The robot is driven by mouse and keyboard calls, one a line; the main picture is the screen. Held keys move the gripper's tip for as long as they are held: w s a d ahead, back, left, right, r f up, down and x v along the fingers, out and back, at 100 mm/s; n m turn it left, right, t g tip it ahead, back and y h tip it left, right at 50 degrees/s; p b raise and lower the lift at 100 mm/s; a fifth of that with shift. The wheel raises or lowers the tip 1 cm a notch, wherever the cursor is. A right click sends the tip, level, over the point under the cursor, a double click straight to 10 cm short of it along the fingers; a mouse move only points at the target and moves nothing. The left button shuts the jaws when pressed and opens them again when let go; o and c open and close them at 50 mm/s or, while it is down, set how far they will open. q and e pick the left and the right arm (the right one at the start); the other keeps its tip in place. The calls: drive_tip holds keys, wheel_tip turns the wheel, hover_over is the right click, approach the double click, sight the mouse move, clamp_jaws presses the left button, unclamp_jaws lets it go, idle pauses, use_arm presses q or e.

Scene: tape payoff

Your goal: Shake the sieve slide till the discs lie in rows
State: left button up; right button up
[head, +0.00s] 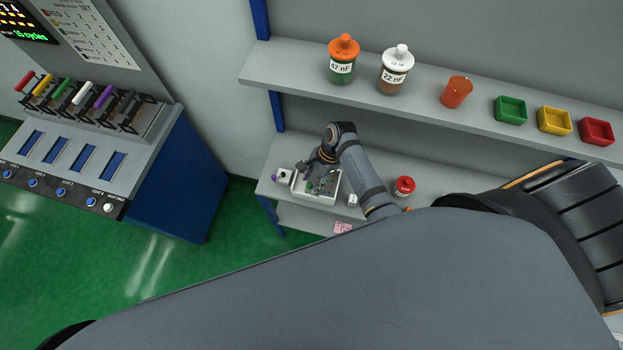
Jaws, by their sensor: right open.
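A small white tray (333,199) stands on the lower shelf, with small dark and green pieces in it. They are too small to tell whether they are discs or lie in rows. I cannot make out a sieve slide for certain. My right gripper (312,176) is open and hangs over the tray, hiding part of its inside. I cannot tell whether it touches anything there. My left gripper is not in view.
A white item (284,176) stands left of the tray, and a red-lidded jar (404,186) to its right. The upper shelf (290,62) holds two labelled jars, an orange cup (456,92) and coloured bins. A blue-sided machine (175,180) stands left.

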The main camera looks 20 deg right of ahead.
drive_tip(key=shift+a+f, duration=0.1)
drive_tip(key=shift+f, duration=0.25)
clamp_jaws()
